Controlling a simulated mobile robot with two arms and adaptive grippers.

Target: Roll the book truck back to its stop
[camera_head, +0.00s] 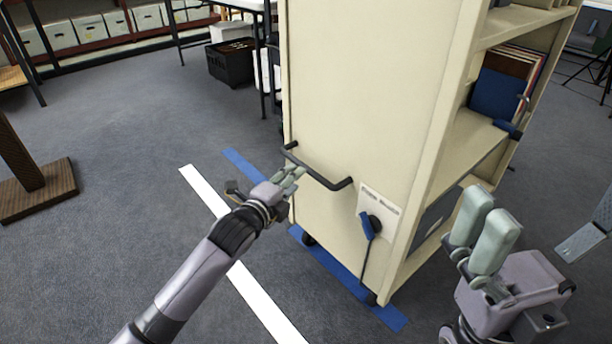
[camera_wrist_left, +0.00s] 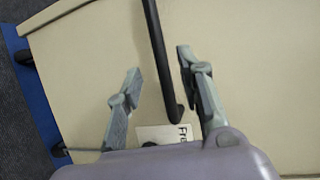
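The cream book truck (camera_head: 370,70) stands upright in the middle of the head view. A black bar handle (camera_head: 325,180) runs across its end panel. My left gripper (camera_head: 292,176) is at the left part of this handle. In the left wrist view the left gripper (camera_wrist_left: 158,68) has its fingers spread. The handle (camera_wrist_left: 157,50) passes between them in the picture, with gaps on both sides; I cannot tell its depth.
Blue tape (camera_head: 385,312) lies under the truck's near edge, and another blue strip (camera_head: 240,165) and a white strip (camera_head: 252,290) lie on the carpet to the left. A panel with a blue lever (camera_head: 368,226) is on the truck's end. A wooden post base (camera_head: 40,190) stands far left.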

